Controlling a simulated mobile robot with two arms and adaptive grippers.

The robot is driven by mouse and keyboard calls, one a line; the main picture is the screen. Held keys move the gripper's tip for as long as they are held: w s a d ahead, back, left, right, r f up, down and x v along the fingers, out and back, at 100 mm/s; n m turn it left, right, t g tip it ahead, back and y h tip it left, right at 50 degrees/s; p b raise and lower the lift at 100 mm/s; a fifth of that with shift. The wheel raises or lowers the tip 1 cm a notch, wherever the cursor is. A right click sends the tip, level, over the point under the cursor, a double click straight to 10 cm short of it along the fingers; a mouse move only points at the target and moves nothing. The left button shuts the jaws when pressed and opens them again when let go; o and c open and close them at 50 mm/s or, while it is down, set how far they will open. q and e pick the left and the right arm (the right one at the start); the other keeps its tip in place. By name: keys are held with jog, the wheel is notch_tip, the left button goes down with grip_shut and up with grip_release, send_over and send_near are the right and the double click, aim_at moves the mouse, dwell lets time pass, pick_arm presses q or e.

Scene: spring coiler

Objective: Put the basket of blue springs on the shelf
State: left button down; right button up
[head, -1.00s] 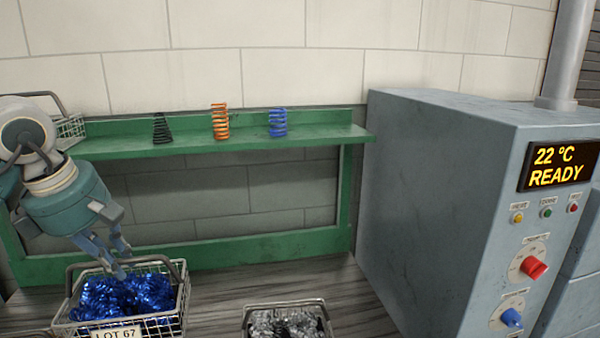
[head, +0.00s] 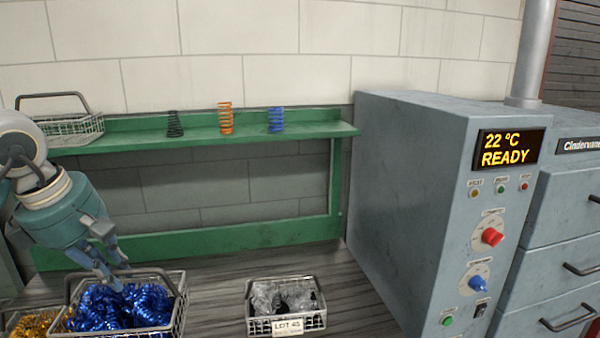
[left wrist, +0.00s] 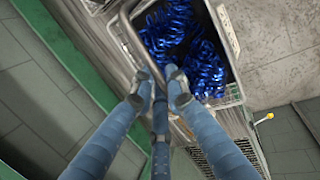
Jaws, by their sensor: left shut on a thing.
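The wire basket of blue springs (head: 176,324) stands on the striped worktop at the lower left of the head view, full of shiny blue springs (head: 122,306). My left gripper (head: 118,280) comes down over it and is shut on the basket's handle. In the left wrist view the fingers (left wrist: 160,82) meet at the grey handle bar (left wrist: 130,36), with blue springs (left wrist: 185,40) beyond. The green shelf (head: 200,136) is behind and above the basket, against the wall. My right gripper is not in view.
An empty wire basket (head: 70,128) sits at the shelf's left end. A black spring (head: 175,124), an orange spring (head: 226,119) and a blue spring (head: 275,120) stand right of it. Another basket (head: 287,318) and a gold-filled basket (head: 32,324) flank the blue one. A grey machine (head: 410,200) stands right.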

aim_at(138, 324)
pick_arm(q)
jog(key=shift+w+d+f, duration=0.1)
jog(key=shift+d+f, duration=0.05)
jog(key=shift+f, duration=0.15)
jog(key=s+d+f+m, duration=0.1)
jog(key=d+f+m, duration=0.1)
jog(key=f+m, duration=0.1)
jog(key=s+d+f+m+g+h, duration=0.1)
jog(key=s+f+m, duration=0.1)
jog(key=m, duration=0.1)
jog(key=s+d+f+m+h, duration=0.1)
jog(key=d+f+m, duration=0.1)
jog(key=f, duration=0.1)
jog(key=shift+s+d+f+m+g, duration=0.3)
jog(key=shift+d+m+g, duration=0.05)
jog(key=shift+m+g, duration=0.05)
jog(key=s+d+f+m+g, duration=0.3)
jog(key=s+d+f+m, duration=0.4)
jog(key=s+m, duration=0.3)
jog(key=shift+s+f+m, duration=0.15)
jog(key=shift+f+m, duration=0.25)
jog(key=shift+f, duration=0.25)
jog(key=shift+a, duration=0.1)
